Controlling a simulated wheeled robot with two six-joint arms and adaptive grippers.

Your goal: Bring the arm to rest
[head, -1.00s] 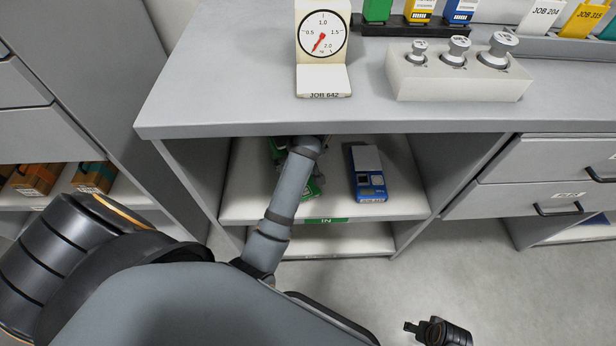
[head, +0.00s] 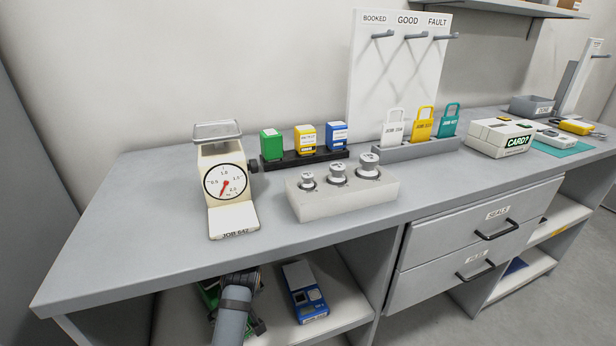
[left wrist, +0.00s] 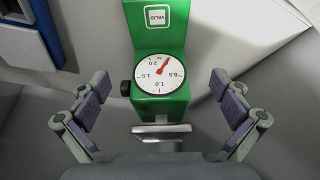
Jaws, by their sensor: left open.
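My left arm reaches under the table top into the shelf, low in the head view. My left gripper (left wrist: 163,118) is open, with its two fingers spread on either side of a green scale (left wrist: 160,98) and clear of it. The green scale has a round white dial with a red needle and a "VALID" label. Part of it shows beside my arm in the head view (head: 209,297). A blue and white device (head: 304,291) stands on the same shelf to the right. My right gripper is not in the current views.
On the table top (head: 120,215) stand a cream scale (head: 225,190) marked JOB 642, a block with weights (head: 345,195), coloured boxes on a dark rack and tags in a holder. Drawers (head: 470,245) are right of the shelf. The table top's front edge overhangs my left arm.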

